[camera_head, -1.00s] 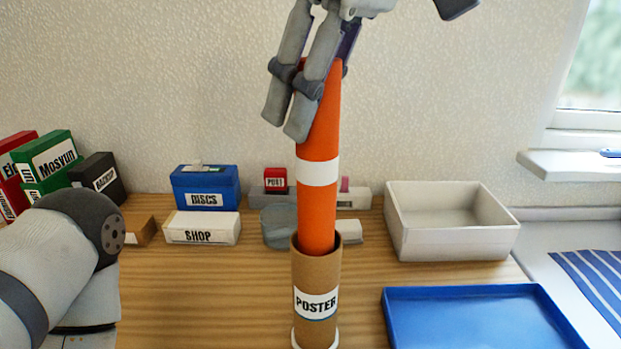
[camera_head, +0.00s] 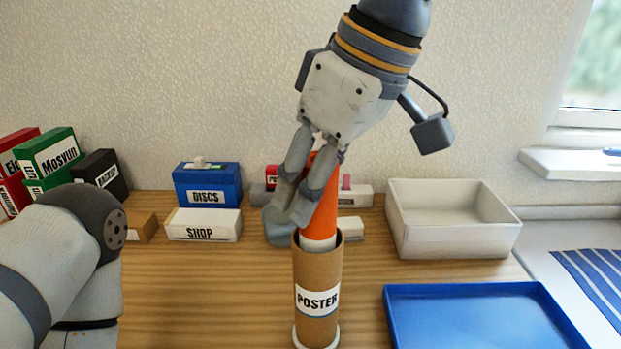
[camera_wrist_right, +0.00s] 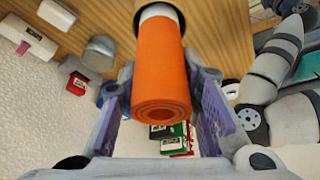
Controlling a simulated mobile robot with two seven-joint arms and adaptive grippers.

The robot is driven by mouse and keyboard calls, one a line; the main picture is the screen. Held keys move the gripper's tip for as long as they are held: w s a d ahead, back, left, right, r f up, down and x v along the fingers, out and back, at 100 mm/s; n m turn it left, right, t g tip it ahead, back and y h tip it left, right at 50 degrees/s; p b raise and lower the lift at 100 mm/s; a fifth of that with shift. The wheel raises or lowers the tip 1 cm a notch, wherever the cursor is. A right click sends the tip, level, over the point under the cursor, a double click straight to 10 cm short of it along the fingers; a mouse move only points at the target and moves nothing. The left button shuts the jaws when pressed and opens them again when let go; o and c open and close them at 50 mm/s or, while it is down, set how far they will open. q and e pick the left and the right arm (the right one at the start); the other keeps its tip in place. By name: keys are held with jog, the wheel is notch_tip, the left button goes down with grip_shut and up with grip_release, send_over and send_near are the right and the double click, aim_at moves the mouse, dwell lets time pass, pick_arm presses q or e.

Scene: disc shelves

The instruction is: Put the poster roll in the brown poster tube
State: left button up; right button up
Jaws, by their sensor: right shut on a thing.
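The orange poster roll (camera_head: 322,205) stands upright with its lower part inside the brown poster tube (camera_head: 317,268). Its white band is at the tube's mouth. The tube stands upright on the wooden desk and carries a POSTER label. My right gripper (camera_head: 300,218) is shut on the upper part of the roll, its fingers just above the tube's rim. In the right wrist view the roll (camera_wrist_right: 161,70) lies between the two fingers, and its hollow upper end faces the camera. My left gripper is not in view; only my left arm shows at the lower left.
A blue tray (camera_head: 480,315) lies right of the tube, with a white bin (camera_head: 450,240) behind it. A blue DISCS box (camera_head: 207,184) and a white SHOP box (camera_head: 203,225) stand at the left back.

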jog(key=shift+f, duration=0.4)
jog(key=o, duration=1.1)
jog(key=shift+o, duration=0.2)
jog(key=v, duration=1.3)
jog(key=shift+r, duration=0.15)
jog(key=shift+a, duration=0.15)
